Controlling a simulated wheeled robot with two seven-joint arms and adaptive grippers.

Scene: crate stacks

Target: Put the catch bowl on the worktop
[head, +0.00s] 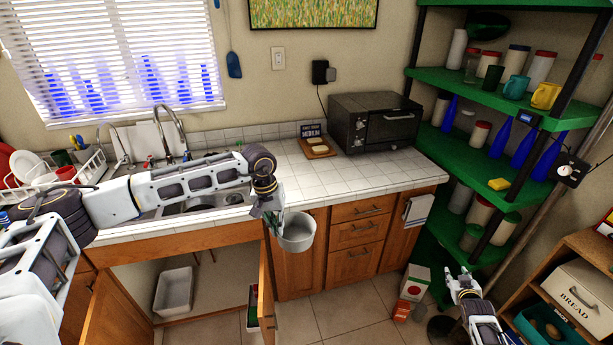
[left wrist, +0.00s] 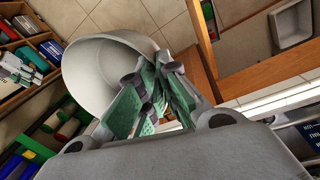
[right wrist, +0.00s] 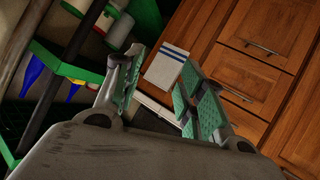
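The catch bowl (head: 297,236) is a light grey, round bowl. It hangs in the air in front of the counter edge, above the open cabinet door. My left gripper (head: 272,210) is closed on its rim; in the left wrist view the green finger pads (left wrist: 150,95) meet at the wall of the bowl (left wrist: 95,70). The worktop (head: 375,173) is a white tiled counter, with its clear part right of the sink. My right gripper (head: 463,280) is low at the right, away from the bowl; in the right wrist view its fingers (right wrist: 155,95) are apart and empty.
A black toaster oven (head: 375,122) and a small wooden board (head: 318,148) with a sign stand at the back of the worktop. The sink (head: 205,203) is under my left arm. Cabinet doors (head: 267,290) stand open below. A green shelf rack (head: 480,90) stands at right.

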